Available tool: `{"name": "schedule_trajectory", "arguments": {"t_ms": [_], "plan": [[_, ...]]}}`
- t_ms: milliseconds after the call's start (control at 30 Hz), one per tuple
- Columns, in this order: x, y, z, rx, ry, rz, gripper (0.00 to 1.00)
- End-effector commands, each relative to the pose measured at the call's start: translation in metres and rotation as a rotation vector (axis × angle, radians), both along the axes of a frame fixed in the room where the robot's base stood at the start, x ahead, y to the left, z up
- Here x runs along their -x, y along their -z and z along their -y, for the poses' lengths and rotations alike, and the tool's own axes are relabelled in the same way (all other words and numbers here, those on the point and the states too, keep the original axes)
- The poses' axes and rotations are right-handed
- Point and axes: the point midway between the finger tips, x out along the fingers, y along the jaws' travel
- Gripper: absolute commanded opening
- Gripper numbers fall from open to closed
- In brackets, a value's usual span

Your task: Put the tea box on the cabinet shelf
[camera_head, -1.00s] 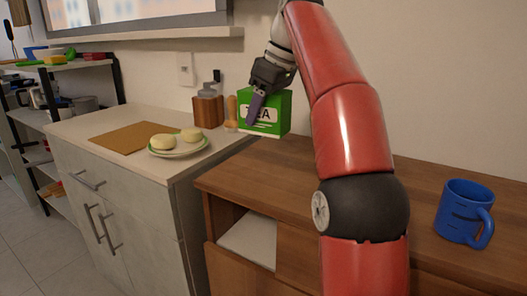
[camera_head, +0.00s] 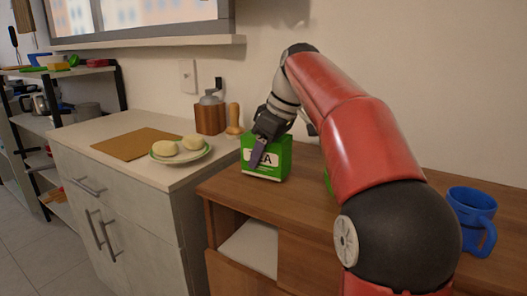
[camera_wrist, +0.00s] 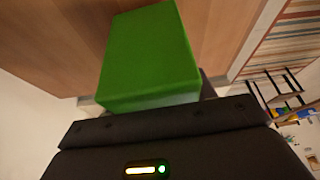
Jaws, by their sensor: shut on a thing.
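The tea box (camera_head: 272,165) is green with a white label and stands about upright in the head view, at or just above the left end of the wooden cabinet's top. Its green side also fills the middle of the wrist view (camera_wrist: 150,55). My gripper (camera_head: 258,152) is shut on the tea box from above, with a purple finger across its front. The wooden cabinet (camera_head: 240,194) has an open shelf compartment (camera_head: 250,246) at its front left, with a pale floor. I cannot tell whether the box's bottom touches the cabinet top.
A blue mug (camera_head: 470,215) stands at the right on the cabinet top. The counter at left holds a plate of buns (camera_head: 180,152), a brown board (camera_head: 137,143) and a wooden grinder (camera_head: 210,116). A small green thing shows partly behind my arm.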

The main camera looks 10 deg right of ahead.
Motion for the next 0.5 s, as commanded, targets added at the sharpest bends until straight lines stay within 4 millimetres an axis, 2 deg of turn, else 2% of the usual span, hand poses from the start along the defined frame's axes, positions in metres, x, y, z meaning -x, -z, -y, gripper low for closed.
{"name": "schedule_trajectory", "arguments": {"t_ms": [333,367,500], "plan": [[0.0002,0.0083,-0.0001,0.000,0.000,0.000,0.25],[0.0001,0.0088,0.0000,0.000,0.000,-0.001,0.56],[0.0000,0.0078,0.0000,0.000,0.000,-0.001,0.74]]}}
